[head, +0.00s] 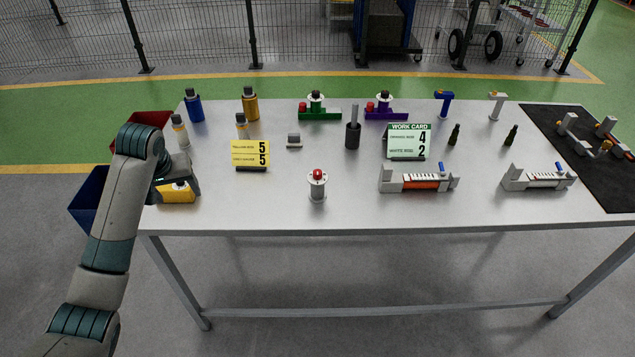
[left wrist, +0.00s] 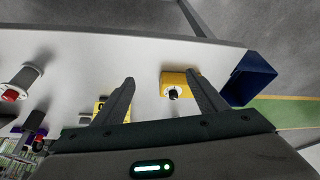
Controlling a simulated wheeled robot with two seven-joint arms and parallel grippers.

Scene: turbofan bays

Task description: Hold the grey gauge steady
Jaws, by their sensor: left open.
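I cannot tell for sure which thing is the grey gauge. A small grey block (head: 294,141) lies mid-table, and a grey post with a red knob (head: 317,187) stands near the front edge; the post also shows at the left of the left wrist view (left wrist: 24,84). My left gripper (head: 178,183) is open at the table's left end, by a yellow block (head: 178,194). In the left wrist view, the open fingers (left wrist: 159,82) are apart, with the yellow block (left wrist: 176,81) beyond them, near the right finger. My right gripper is not in view.
A blue bin (head: 88,197) and a red bin (head: 150,118) are at the table's left side. A yellow card (head: 250,153) and a work card (head: 408,140) stand on top. Grey fixtures (head: 418,180) are at right. The front-left tabletop is fairly clear.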

